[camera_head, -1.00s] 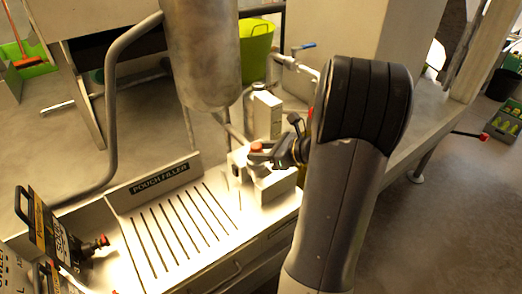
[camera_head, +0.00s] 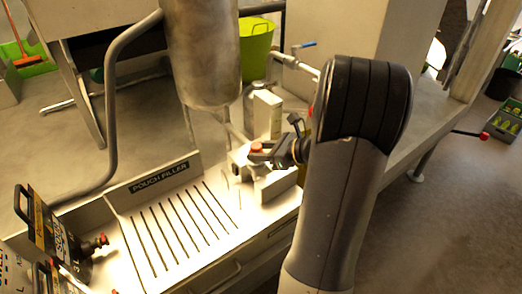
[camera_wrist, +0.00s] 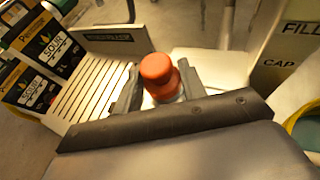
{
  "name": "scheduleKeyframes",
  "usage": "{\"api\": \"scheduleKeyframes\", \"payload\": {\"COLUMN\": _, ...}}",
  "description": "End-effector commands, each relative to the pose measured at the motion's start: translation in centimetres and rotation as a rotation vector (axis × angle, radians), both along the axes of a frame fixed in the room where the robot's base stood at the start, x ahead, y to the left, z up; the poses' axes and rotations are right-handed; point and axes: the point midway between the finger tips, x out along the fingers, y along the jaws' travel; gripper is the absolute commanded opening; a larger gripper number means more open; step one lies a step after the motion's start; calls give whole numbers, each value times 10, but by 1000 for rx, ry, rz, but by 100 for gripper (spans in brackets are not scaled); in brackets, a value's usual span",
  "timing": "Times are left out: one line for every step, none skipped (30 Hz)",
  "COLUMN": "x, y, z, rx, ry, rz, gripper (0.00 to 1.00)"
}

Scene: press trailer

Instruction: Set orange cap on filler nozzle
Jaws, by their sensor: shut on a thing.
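The orange cap (camera_head: 257,147) sits between the fingers of my gripper (camera_head: 258,156), which is shut on it. In the wrist view the rounded orange-red cap (camera_wrist: 158,72) shows its top between the two grey fingertips of my gripper (camera_wrist: 160,88). The cap is over the right part of the pouch filler station, by a pale metal block. A large metal vessel (camera_head: 203,55) hangs above and behind it, with a thin tube below. I cannot clearly tell which part is the filler nozzle, nor whether the cap touches anything beneath.
A slotted tray (camera_head: 180,225) marked POUCH FILLER lies left of my gripper. Pouches with black, red-tipped spouts (camera_head: 75,245) stand at the far left. An upright pale block (camera_head: 267,112) stands close behind my gripper. A yellow-green bucket (camera_head: 257,48) is further back.

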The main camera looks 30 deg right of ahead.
Motion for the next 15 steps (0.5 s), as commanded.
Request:
{"api": "scheduleKeyframes", "payload": {"x": 0, "y": 0, "z": -2, "rx": 0, "ry": 0, "rz": 0, "gripper": 14}}
{"api": "scheduleKeyframes", "payload": {"x": 0, "y": 0, "z": -2, "rx": 0, "ry": 0, "rz": 0, "gripper": 14}}
{"api": "scheduleKeyframes", "payload": {"x": 0, "y": 0, "z": -3, "rx": 0, "ry": 0, "rz": 0, "gripper": 14}}
{"api": "scheduleKeyframes", "payload": {"x": 0, "y": 0, "z": -4, "rx": 0, "ry": 0, "rz": 0, "gripper": 14}}
{"api": "scheduleKeyframes", "payload": {"x": 0, "y": 0, "z": -4, "rx": 0, "ry": 0, "rz": 0, "gripper": 14}}
{"api": "scheduleKeyframes", "payload": {"x": 0, "y": 0, "z": -5, "rx": 0, "ry": 0, "rz": 0, "gripper": 14}}
{"api": "scheduleKeyframes", "payload": {"x": 0, "y": 0, "z": -6, "rx": 0, "ry": 0, "rz": 0, "gripper": 14}}
{"api": "scheduleKeyframes", "payload": {"x": 0, "y": 0, "z": -6, "rx": 0, "ry": 0, "rz": 0, "gripper": 14}}
{"api": "scheduleKeyframes", "payload": {"x": 0, "y": 0, "z": -7, "rx": 0, "ry": 0, "rz": 0, "gripper": 14}}
{"api": "scheduleKeyframes", "payload": {"x": 0, "y": 0, "z": -8, "rx": 0, "ry": 0, "rz": 0, "gripper": 14}}
{"api": "scheduleKeyframes", "payload": {"x": 0, "y": 0, "z": -8, "rx": 0, "ry": 0, "rz": 0, "gripper": 14}}
{"api": "scheduleKeyframes", "payload": {"x": 0, "y": 0, "z": -7, "rx": 0, "ry": 0, "rz": 0, "gripper": 42}}
{"api": "scheduleKeyframes", "payload": {"x": 0, "y": 0, "z": -7, "rx": 0, "ry": 0, "rz": 0, "gripper": 45}}
{"api": "scheduleKeyframes", "payload": {"x": 0, "y": 0, "z": -7, "rx": 0, "ry": 0, "rz": 0, "gripper": 47}}
{"api": "scheduleKeyframes", "payload": {"x": 0, "y": 0, "z": -7, "rx": 0, "ry": 0, "rz": 0, "gripper": 48}}
